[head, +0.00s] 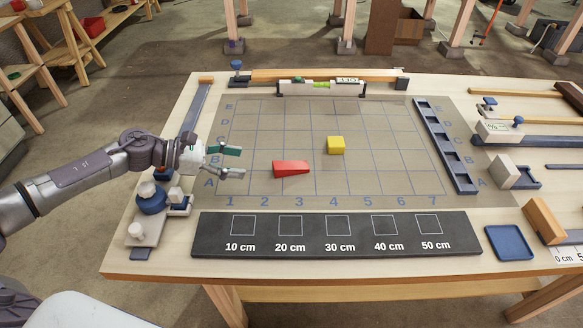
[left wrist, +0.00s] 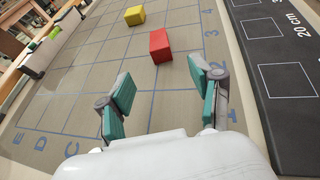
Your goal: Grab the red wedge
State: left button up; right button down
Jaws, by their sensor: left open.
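The red wedge (head: 290,168) lies on the gridded mat in the head view, in the rows nearest the front, near columns 2 and 3. My left gripper (head: 240,162) is open and empty, to the left of the wedge and apart from it. In the left wrist view the red wedge (left wrist: 160,46) lies beyond the open fingertips (left wrist: 160,84), roughly between their lines. A yellow block (head: 336,145) sits on the mat to the right of and behind the wedge; it also shows in the left wrist view (left wrist: 134,16). My right gripper is in neither view.
The gridded mat (head: 390,170) is clear around the wedge. A black board with distance marks (head: 340,232) lies in front. A spirit level (head: 320,88) lies behind, and a blue slotted rack (head: 447,150) lies right. A blue tray (head: 510,242) is at the front right.

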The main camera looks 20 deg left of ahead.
aim_at(275, 165)
pick_arm(q)
jog(key=p+x, duration=0.1)
jog(key=x, duration=0.4)
jog(key=shift+d, duration=0.1)
jog(key=p+x, duration=0.1)
jog(key=x, duration=0.4)
jog(key=shift+p, duration=0.4)
jog(key=shift+w+f, duration=0.2)
jog(key=shift+f, duration=0.05)
jog(key=c, duration=1.2)
